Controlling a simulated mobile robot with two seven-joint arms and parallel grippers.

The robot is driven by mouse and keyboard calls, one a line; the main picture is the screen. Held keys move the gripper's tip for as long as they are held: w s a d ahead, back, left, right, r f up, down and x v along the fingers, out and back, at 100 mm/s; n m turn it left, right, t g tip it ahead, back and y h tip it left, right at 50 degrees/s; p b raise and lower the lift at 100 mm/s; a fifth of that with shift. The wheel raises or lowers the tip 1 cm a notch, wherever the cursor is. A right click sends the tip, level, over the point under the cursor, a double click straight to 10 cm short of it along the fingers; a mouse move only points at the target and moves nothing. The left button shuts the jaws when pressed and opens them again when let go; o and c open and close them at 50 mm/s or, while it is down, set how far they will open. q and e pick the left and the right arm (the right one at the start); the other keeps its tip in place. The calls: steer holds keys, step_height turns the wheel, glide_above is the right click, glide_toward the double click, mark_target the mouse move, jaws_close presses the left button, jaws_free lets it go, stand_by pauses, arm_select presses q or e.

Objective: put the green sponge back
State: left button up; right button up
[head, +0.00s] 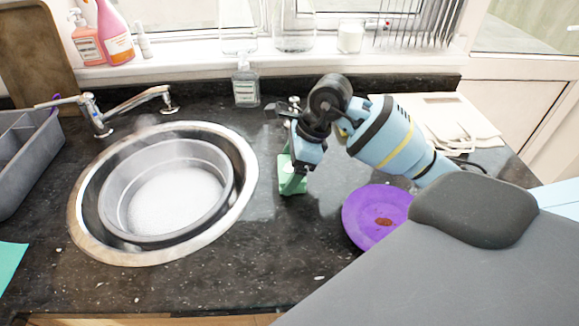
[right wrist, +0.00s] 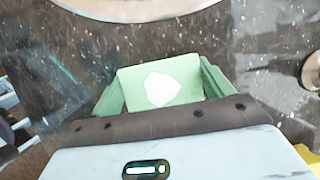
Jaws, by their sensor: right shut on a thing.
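The green sponge (head: 290,183) is in my right gripper (head: 293,170), just right of the sink's rim in the head view. I cannot tell whether the sponge touches the counter. In the right wrist view the sponge (right wrist: 187,90) shows a pale whitish patch on its face. It sits between the two green fingers of my right gripper (right wrist: 160,95), which are shut on it. My left gripper is not in view.
A round sink (head: 247,180) holds a grey basin (head: 108,205) of suds. A purple plate (head: 365,205) with a brown stain lies to the right. A soap bottle (head: 246,88) and a tap (head: 98,118) stand behind. A grey caddy (head: 30,160) is at left. Dark counter in front is clear.

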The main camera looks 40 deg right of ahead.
steer(key=shift+f, duration=0.15)
steer(key=o, duration=0.9)
steer(key=shift+c, duration=0.2)
steer(key=v, duration=1.2)
steer(key=shift+s+a, duration=0.1)
steer(key=shift+s, duration=0.05)
